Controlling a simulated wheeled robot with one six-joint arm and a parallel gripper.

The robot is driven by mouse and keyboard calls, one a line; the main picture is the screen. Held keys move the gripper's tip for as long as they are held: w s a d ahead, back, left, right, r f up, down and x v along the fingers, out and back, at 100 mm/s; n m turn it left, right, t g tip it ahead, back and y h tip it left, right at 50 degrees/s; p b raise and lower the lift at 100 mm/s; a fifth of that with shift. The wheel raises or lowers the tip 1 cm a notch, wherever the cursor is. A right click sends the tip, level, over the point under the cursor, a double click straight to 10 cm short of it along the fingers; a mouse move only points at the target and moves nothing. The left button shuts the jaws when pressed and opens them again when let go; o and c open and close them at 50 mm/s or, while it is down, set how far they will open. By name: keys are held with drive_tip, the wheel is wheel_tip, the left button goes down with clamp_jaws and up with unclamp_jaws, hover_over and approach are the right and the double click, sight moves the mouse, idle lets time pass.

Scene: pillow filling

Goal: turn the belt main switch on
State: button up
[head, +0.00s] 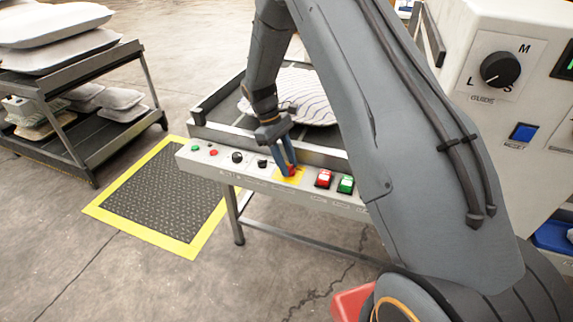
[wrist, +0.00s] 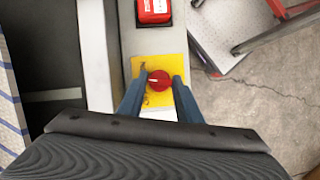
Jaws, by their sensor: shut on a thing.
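The main switch is a red round knob with a white line on a yellow plate (wrist: 138,65). The knob (wrist: 159,80) sits between my two blue fingers in the wrist view. In the head view the red knob (head: 291,170) shows at the fingertips, on the front control panel of the belt table. My gripper (wrist: 159,88) is shut on the knob. In the head view my gripper (head: 287,168) reaches down to the panel from above. The knob's white line points roughly left in the wrist view.
A red rocker (head: 324,178) and a green one (head: 345,184) sit right of the knob. Black knobs (head: 237,157) and small buttons sit left. A striped pillow (head: 295,97) lies on the belt table. A pillow rack (head: 95,110) stands left, beside a yellow-edged mat (head: 97,211).

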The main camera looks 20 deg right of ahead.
drive_tip(key=m, duration=0.2)
drive_tip(key=m+y, duration=0.1)
drive_tip(key=m, duration=0.1)
drive_tip(key=m+g+y, duration=0.1)
drive_tip(key=m, duration=0.1)
drive_tip(key=shift+w+d+r+b, duration=0.15)
drive_tip(key=shift+w+b, duration=0.15)
drive_tip(key=shift+b, duration=0.05)
drive_tip(key=shift+m, duration=0.3)
drive_tip(key=o, duration=1)
drive_tip(key=shift+o, duration=0.2)
drive_tip(key=shift+s, duration=0.1)
drive_tip(key=b+v, duration=0.1)
drive_tip(key=v, duration=0.6)
drive_tip(key=shift+w+r, duration=0.25)
drive_tip(key=shift+r, duration=0.05)
